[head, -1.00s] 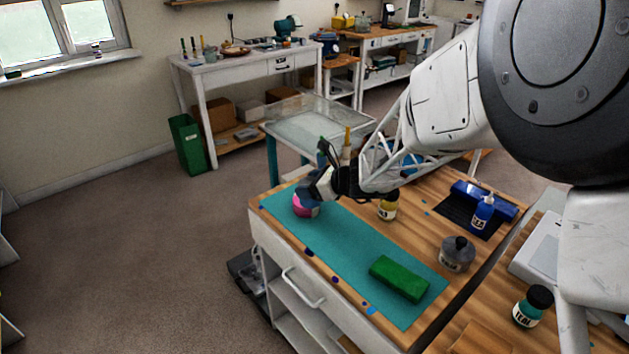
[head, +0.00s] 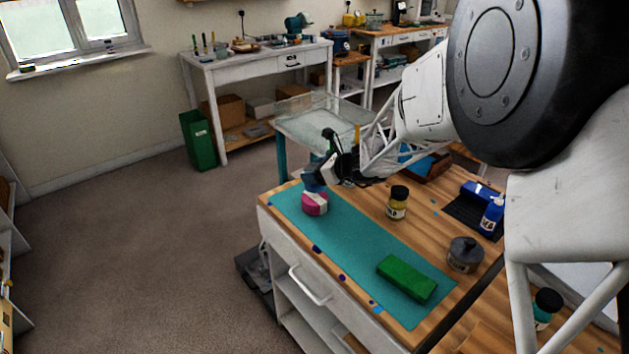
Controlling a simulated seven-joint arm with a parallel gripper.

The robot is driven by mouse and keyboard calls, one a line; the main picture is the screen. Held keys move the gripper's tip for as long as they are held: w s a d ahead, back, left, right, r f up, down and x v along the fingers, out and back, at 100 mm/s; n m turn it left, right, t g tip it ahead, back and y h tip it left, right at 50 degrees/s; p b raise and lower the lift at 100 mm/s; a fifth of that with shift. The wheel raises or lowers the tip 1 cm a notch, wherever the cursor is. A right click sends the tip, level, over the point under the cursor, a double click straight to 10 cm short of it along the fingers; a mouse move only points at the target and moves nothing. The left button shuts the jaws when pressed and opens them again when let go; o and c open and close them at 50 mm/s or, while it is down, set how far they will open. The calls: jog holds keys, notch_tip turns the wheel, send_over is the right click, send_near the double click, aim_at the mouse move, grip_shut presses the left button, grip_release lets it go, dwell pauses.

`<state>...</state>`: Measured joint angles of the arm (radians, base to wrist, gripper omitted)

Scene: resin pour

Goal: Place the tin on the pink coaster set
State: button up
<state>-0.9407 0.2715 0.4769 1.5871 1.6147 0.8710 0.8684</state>
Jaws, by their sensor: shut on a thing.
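The pink coaster set (head: 315,207), a small pink stack with a pale band, sits on the far left end of the teal mat (head: 352,244). My gripper (head: 317,180) is directly above it, pointing down. It is shut on a small blue thing (head: 312,186), which looks like the tin. The blue thing is at or just over the top of the coaster set; I cannot tell whether they touch. My gripper and its dark wrist hide part of the blue thing.
A green block (head: 407,278) lies on the mat's near end. A yellow-labelled jar (head: 397,203), a grey lidded pot (head: 464,255), a blue bottle (head: 491,216) and a teal jar (head: 545,308) stand to the right. A clear-topped trolley (head: 325,123) stands behind the table.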

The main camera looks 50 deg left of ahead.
jog(key=shift+f, duration=1.7)
jog(key=shift+f, duration=0.15)
jog(key=o, duration=1)
jog(key=shift+d+r, duration=0.2)
jog(key=v, duration=1.1)
jog(key=shift+w+d+r, duration=0.15)
jog(key=shift+w+d, duration=0.05)
jog(key=shift+d, duration=0.05)
jog(key=shift+d, duration=0.1)
